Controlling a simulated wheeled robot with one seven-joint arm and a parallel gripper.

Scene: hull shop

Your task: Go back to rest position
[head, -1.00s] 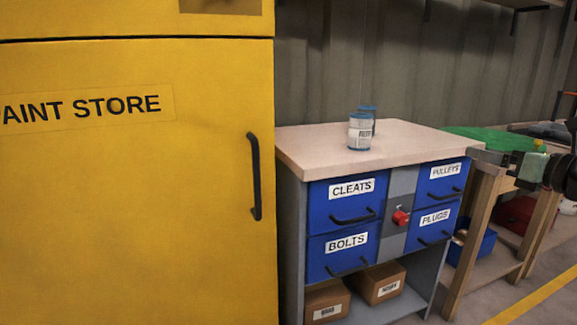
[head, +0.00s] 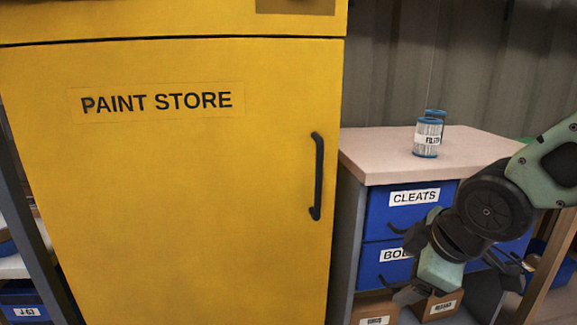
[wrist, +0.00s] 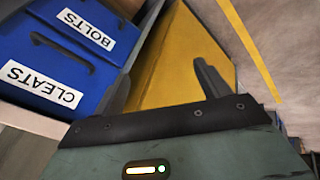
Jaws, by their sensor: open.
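My gripper (head: 458,284) is low at the right of the head view, in front of the blue drawer unit. Its jaws are open with nothing between them. In the wrist view both fingers of my gripper (wrist: 163,82) stand apart, with the yellow cabinet (wrist: 182,62) behind them. My arm comes in bent from the right edge and hides part of the drawers.
The yellow paint store cabinet (head: 180,200) is shut, with a black handle (head: 316,176). The drawer unit's top (head: 385,150) carries two filter cartridges (head: 427,137). The CLEATS drawer (head: 385,215) is shut. Cardboard boxes (head: 376,311) sit below. Shelving stands at far left.

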